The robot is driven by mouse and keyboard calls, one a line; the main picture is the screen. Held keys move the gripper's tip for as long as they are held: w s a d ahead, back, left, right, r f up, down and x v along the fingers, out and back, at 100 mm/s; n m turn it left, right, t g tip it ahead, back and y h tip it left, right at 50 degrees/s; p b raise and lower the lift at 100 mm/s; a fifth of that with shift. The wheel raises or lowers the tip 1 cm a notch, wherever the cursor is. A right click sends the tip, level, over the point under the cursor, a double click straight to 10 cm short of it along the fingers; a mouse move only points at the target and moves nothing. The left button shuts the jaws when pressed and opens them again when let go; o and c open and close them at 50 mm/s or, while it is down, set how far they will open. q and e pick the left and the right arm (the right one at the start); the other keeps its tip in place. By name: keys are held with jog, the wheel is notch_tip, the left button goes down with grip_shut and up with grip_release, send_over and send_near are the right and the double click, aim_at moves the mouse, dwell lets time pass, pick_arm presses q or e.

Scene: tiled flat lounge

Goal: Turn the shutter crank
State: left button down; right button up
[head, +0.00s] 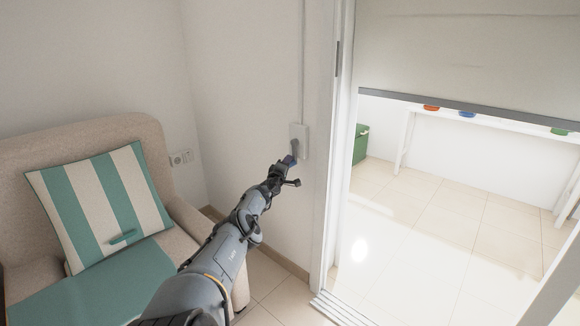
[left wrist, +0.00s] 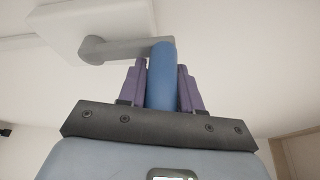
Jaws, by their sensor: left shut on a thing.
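The shutter crank has a white wall box (head: 299,140) beside the door frame and a grey arm (left wrist: 118,47) with a blue handle (left wrist: 161,76). My left gripper (head: 289,161) reaches up to it from below in the head view. In the left wrist view its purple fingers (left wrist: 162,85) stand on both sides of the blue handle, shut on it. The grey arm points right from the box there. The shutter (head: 470,50) is partly lowered over the opening, its bottom edge above the low table outside. My right gripper does not show.
A beige armchair (head: 85,137) with a striped cushion (head: 100,205) stands at the left. Through the opening there are a white table (head: 480,120) with small coloured things, a green box (head: 360,144) and clear tiled floor. The door frame (head: 330,170) is close right of my gripper.

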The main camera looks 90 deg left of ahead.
pick_arm(q)
jog(key=shift+w+f, duration=0.15)
jog(key=shift+f, duration=0.1)
jog(key=c, duration=0.8)
grip_release()
jog(key=shift+c, duration=0.2)
jog(key=shift+d+r, duration=0.1)
jog(key=shift+r, duration=0.05)
jog(key=shift+r, duration=0.15)
jog(key=shift+d+r+p, duration=0.1)
jog(key=shift+r+p, duration=0.05)
jog(key=shift+p, duration=0.65)
jog(key=d+p, duration=0.1)
jog(key=p, duration=0.4)
jog(key=shift+d+r, duration=0.15)
jog(key=shift+r, duration=0.05)
jog(key=f+p+v, duration=0.1)
jog(key=p+v, duration=0.8)
jog(key=p, duration=0.4)
jog(key=shift+s+f, duration=0.15)
jog(key=shift+s, duration=0.3)
